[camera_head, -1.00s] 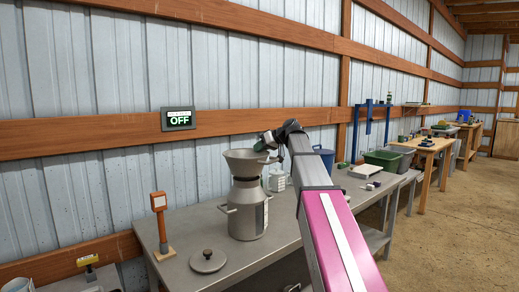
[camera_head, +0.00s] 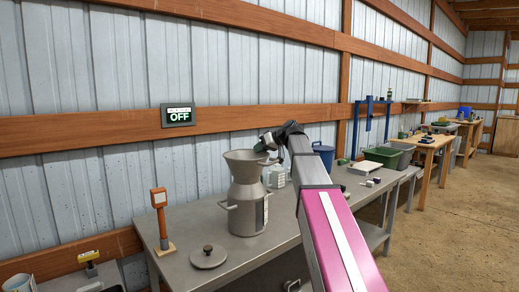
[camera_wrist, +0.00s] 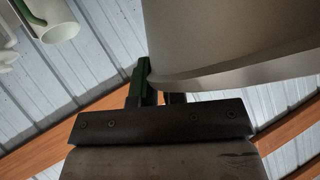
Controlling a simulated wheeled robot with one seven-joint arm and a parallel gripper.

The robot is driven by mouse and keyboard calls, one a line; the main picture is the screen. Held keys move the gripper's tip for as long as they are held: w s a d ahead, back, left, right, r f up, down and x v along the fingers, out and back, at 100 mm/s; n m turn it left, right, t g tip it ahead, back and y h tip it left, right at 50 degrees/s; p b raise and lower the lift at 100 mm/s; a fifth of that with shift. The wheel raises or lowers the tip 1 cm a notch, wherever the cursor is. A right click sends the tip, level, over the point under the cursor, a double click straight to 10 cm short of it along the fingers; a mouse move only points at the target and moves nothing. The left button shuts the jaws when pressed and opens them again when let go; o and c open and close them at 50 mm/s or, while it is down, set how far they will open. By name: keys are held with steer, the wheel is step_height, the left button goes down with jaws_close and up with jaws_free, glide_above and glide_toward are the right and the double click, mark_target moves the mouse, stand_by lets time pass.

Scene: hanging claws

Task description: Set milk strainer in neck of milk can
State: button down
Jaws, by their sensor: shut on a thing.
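The milk strainer (camera_head: 246,158) is a grey metal funnel with a wide flared bowl. In the head view it sits over the neck of the milk can, upright, and its lower end is hidden. The milk can (camera_head: 247,208) is a grey metal can with side handles, standing on the metal bench. My gripper (camera_head: 268,142) is at the right side of the strainer's rim, shut on it. In the wrist view the strainer (camera_wrist: 230,40) fills the upper right, and my gripper's fingers (camera_wrist: 155,88) meet its rim. Whether the strainer rests fully in the neck cannot be told.
A round lid with a knob (camera_head: 208,257) lies on the metal bench (camera_head: 185,272) in front of the can. An orange-headed stand (camera_head: 160,220) is at left. A blue bucket (camera_head: 324,157) and green bin (camera_head: 386,157) stand to the right. A wall sign (camera_head: 178,116) reads OFF.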

steer(key=c, duration=1.1)
jaws_free()
steer(key=shift+d, duration=0.1)
